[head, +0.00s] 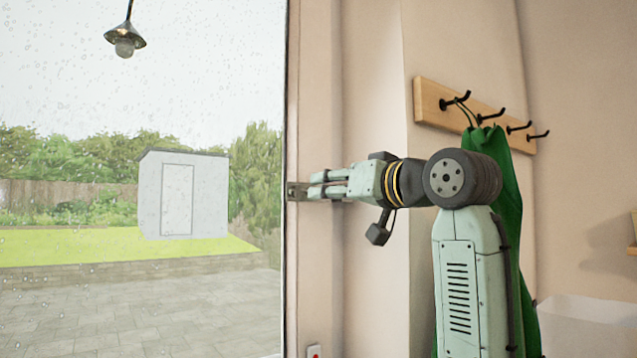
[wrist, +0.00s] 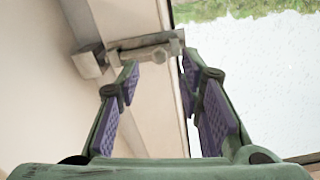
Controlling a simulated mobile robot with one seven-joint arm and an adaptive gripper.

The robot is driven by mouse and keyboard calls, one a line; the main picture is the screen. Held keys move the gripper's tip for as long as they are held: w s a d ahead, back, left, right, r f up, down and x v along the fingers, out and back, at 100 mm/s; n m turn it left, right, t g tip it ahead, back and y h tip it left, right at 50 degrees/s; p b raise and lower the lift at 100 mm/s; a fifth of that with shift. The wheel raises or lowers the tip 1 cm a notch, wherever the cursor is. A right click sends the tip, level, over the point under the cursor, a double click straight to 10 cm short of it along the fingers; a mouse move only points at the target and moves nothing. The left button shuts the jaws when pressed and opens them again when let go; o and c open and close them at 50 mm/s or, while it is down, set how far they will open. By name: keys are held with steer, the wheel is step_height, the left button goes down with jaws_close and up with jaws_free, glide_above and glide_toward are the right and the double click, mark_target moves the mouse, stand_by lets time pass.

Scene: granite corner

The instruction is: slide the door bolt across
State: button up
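The door bolt (wrist: 150,42) is a grey metal bar with a small rounded knob, mounted across the pale frame beside the glass in the wrist view. A blocky metal piece (wrist: 90,61) sits at its left end. In the head view, part of the bolt (head: 296,190) shows at the edge of the glass, and my fingers hide the rest. My gripper (wrist: 160,72) is open, with purple-padded fingers pointing at the bolt. The knob lies between the fingertips in the picture; I cannot tell whether they touch it. In the head view, my gripper (head: 318,186) reaches left to the frame.
A wooden rail (head: 432,103) with black hooks is on the wall behind my arm, with a green garment (head: 507,180) hanging from it. A white bin (head: 585,325) stands at lower right. The rain-speckled glass (head: 90,90) fills the left side. A small red-marked switch (head: 314,351) is low on the wall.

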steer(key=shift+p+x, duration=0.6)
steer(key=shift+x, duration=1.75)
steer(key=shift+d, duration=0.1)
jaws_close()
